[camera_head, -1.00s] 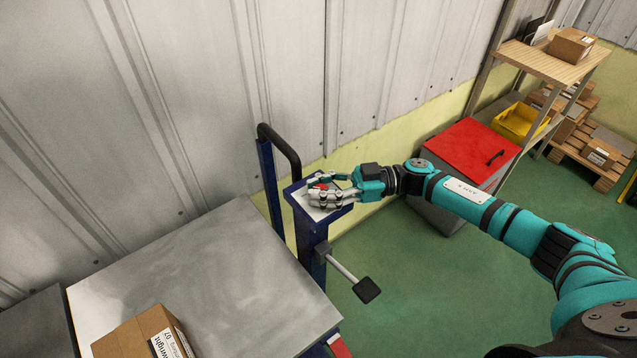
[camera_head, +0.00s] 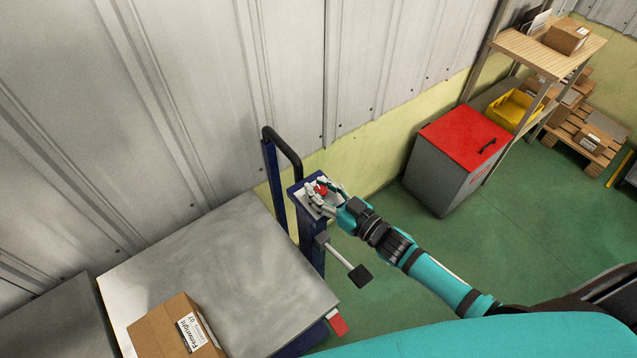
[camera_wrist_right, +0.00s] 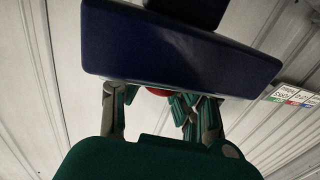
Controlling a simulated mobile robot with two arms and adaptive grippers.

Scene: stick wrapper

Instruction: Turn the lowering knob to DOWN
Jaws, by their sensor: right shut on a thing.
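The red lowering knob (camera_head: 321,189) sits on the top plate of a dark blue post (camera_head: 312,228) beside the lift table. My right gripper (camera_head: 322,192) is at the plate with its fingers around the knob, shut on it. In the right wrist view, a sliver of the red knob (camera_wrist_right: 159,91) shows between my fingers (camera_wrist_right: 158,105), below a dark blue box-like part (camera_wrist_right: 180,55). The fingers hide most of the knob, and I cannot read its marking or setting. My left gripper is not in view.
A grey metal table top (camera_head: 225,275) carries a cardboard box (camera_head: 172,328). A lever with a black pad (camera_head: 360,276) sticks out from the post. A red-lidded grey bin (camera_head: 455,165) and a wooden shelf (camera_head: 540,52) stand right. Green floor lies open between.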

